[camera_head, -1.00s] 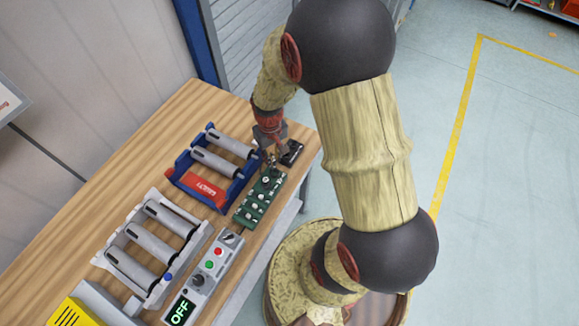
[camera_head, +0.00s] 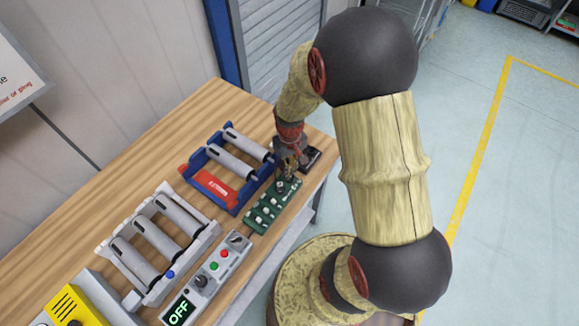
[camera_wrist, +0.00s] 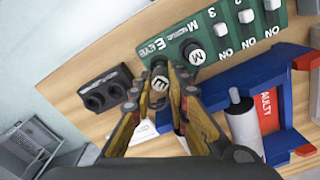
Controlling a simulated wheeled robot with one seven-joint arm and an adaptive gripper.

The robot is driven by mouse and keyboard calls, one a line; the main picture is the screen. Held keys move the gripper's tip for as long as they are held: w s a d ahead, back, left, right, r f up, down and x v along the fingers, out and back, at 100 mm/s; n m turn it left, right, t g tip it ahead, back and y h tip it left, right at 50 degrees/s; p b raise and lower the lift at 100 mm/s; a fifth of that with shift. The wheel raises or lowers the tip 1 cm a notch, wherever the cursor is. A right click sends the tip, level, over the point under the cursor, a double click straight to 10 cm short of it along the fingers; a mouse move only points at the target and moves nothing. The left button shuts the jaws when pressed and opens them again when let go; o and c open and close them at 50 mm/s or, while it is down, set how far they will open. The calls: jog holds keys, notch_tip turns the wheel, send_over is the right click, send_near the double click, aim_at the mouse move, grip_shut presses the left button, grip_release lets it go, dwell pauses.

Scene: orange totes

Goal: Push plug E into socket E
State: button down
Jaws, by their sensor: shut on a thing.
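My gripper (camera_wrist: 158,95) is shut on plug E (camera_wrist: 159,86), a dark round plug whose end face carries a pale letter E. In the head view my gripper (camera_head: 289,165) is over the far end of the green board (camera_head: 262,220). In the wrist view the green board (camera_wrist: 262,18) carries printed "M" and "E EYE" labels, several white switches and a dark plug marked M (camera_wrist: 195,54). The plug in my gripper is close to the "E EYE" label. Contact with the board cannot be told.
A black block with two visible holes (camera_wrist: 105,90) is beside my gripper. A blue rack (camera_head: 226,205) with grey cylinders and a red faulty label is close by. A grey rack (camera_head: 158,289) and a control box reading OFF (camera_head: 207,277) stand nearer the front.

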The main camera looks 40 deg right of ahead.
jog(key=shift+f, duration=0.1)
dwell(0.3)
jog(key=shift+f+b, duration=0.3)
jog(key=shift+f, duration=0.05)
jog(key=shift+f+b, duration=0.4)
jog(key=shift+f, duration=0.25)
dwell(0.4)
jog(key=c, duration=1.7)
grip_release()
jog(key=shift+c, duration=0.2)
jog(key=shift+o, duration=0.5)
notch_tip(320, 180, up, 12)
